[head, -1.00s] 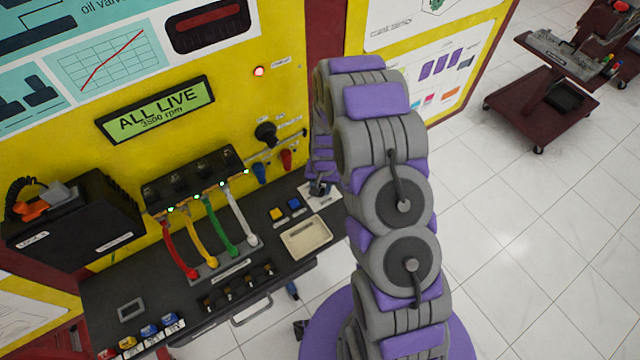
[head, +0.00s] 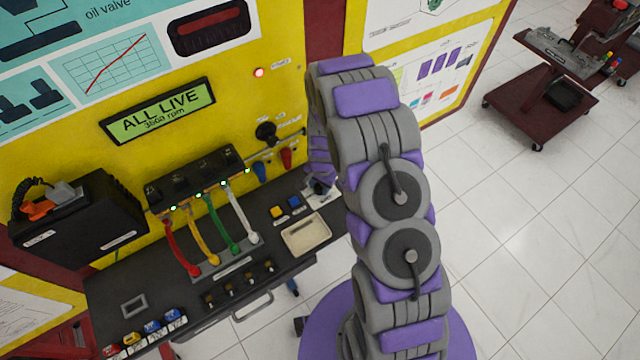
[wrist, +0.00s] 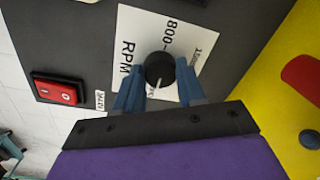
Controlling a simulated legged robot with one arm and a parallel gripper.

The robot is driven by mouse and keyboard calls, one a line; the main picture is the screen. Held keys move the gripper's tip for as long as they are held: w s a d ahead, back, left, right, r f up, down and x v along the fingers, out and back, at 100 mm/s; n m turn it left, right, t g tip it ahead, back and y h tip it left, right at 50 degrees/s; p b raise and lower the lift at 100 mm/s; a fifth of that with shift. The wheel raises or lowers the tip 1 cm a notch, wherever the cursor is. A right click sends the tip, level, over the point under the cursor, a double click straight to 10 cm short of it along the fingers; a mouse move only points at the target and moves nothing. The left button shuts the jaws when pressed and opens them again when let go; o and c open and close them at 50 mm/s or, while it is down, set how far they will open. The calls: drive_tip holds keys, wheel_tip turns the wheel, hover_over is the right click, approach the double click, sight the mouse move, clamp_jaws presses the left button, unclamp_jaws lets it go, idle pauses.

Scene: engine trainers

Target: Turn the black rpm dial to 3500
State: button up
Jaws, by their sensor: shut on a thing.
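The black rpm dial (wrist: 158,72) sits on a white plate (wrist: 142,26) lettered "RPM" in the wrist view, with a pale pointer line toward the gripper. My gripper (wrist: 158,88) has its two blue fingers on either side of the dial, shut on it. In the head view my arm hides most of the dial and gripper; part of the white plate (head: 325,195) shows at the bench's right end. The green display (head: 160,110) on the yellow wall reads "ALL LIVE" and what looks like 3600 rpm, in small text.
A red switch (wrist: 58,90) stands beside the dial plate. A dark red cart (head: 545,95) stands at the back right on open tiled floor.

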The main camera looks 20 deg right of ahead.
drive_tip(key=o, duration=1.1)
drive_tip(key=shift+a, duration=0.1)
drive_tip(key=shift+c, duration=0.2)
wheel_tip(320, 180, up, 17)
drive_tip(key=shift+s+d+r, duration=0.15)
drive_tip(key=shift+s+d, duration=0.2)
drive_tip(key=shift+d, duration=0.05)
